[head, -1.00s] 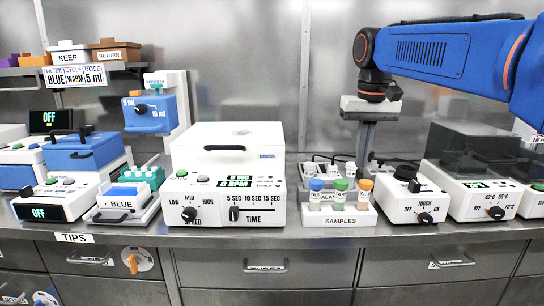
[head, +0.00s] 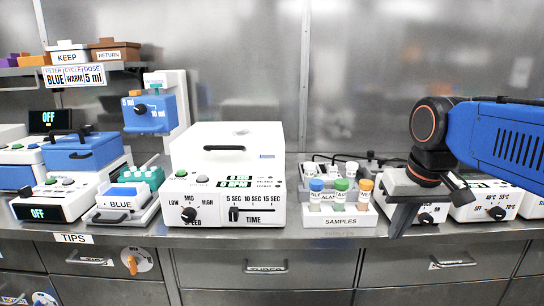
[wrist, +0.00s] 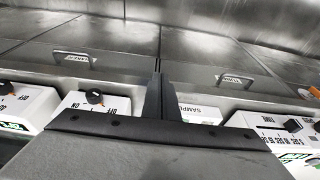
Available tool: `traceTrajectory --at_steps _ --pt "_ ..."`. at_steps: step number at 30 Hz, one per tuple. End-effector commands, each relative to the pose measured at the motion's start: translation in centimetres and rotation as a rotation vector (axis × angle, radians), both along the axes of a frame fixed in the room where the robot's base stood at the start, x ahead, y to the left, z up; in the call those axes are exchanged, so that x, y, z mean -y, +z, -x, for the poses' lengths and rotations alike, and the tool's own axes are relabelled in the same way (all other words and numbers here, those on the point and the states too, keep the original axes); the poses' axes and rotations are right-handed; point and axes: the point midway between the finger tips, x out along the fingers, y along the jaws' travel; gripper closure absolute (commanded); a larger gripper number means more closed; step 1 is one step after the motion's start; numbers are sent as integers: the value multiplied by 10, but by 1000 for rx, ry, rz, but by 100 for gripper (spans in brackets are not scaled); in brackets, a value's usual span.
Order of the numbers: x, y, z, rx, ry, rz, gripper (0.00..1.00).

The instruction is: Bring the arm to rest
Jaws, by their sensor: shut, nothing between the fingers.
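My blue arm reaches in from the right in the head view. My gripper (head: 402,218) hangs down at its end, in front of the touch mixer (head: 441,213) and hiding much of it. In the wrist view the two dark fingers of my gripper (wrist: 161,97) are together, shut with nothing between them. In the wrist view they point out over the bench front and the drawers.
The sample rack (head: 338,221) with several capped tubes stands just left of my gripper. A white centrifuge (head: 228,160) is further left. Drawers with handles (head: 452,263) lie below the bench edge. The space above the rack and centrifuge is free.

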Motion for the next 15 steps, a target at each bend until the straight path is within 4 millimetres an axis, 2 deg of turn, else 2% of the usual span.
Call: traceTrajectory --at_steps 1,9,15 --pt "3 -13 15 16 -1 1 100" --pt "14 -85 78 95 -2 6 100" --pt "18 -124 106 135 -2 10 100"
